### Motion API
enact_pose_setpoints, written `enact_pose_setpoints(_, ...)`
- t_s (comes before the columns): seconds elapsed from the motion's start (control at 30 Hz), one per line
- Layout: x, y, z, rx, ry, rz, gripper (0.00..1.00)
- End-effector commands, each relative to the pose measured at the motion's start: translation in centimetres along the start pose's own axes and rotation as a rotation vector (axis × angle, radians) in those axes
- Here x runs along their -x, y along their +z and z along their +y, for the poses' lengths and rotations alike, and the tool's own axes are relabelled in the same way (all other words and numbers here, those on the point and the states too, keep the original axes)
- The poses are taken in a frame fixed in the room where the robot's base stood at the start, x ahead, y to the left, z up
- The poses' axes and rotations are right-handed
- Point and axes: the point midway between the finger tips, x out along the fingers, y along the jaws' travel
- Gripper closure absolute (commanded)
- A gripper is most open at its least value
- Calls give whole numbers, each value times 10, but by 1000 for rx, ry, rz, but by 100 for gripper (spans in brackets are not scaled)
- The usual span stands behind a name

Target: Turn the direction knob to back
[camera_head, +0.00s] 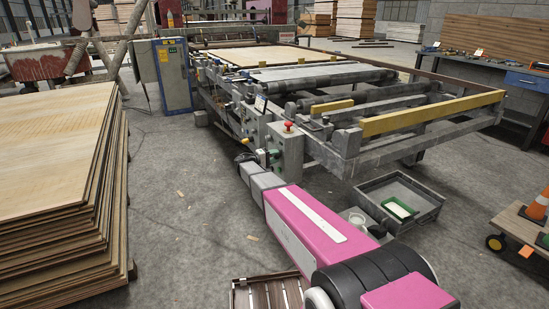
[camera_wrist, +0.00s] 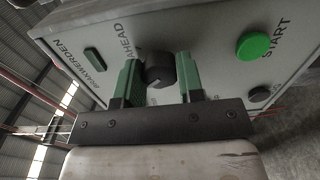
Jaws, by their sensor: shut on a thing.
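The direction knob (camera_wrist: 159,66) is a dark round knob on a pale grey panel (camera_wrist: 215,45) in the wrist view, with the word AHEAD printed above and to its left. The lettering below the knob is mostly hidden by my fingers. My gripper (camera_wrist: 158,78) has its two green fingers on either side of the knob, shut on it. A pointer mark on the knob is hard to make out, so I cannot tell its exact setting. In the head view my pink arm reaches to the machine's control box (camera_head: 286,145); the knob is not discernible there.
A green START button (camera_wrist: 254,45) and a smaller dark button (camera_wrist: 259,93) are right of the knob. A red button (camera_head: 288,126) tops the control box. A veneer stack (camera_head: 60,160) stands left, and a grey bin (camera_head: 425,205) lies on the floor right of my arm.

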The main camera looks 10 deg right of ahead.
Motion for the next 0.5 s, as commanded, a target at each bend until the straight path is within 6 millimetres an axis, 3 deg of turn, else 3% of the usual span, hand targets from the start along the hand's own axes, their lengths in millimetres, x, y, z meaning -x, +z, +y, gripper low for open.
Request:
enact_pose_setpoints(0.3, 1, -1, 0, 3, -1, 3, 88)
enact_pose_setpoints(0.33, 1, -1, 0, 3, -1, 3, 58)
enact_pose_setpoints(0.4, 1, -1, 0, 3, -1, 2, 39)
enact_pose_setpoints(0.5, 1, 0, 0, 2, -1, 2, 39)
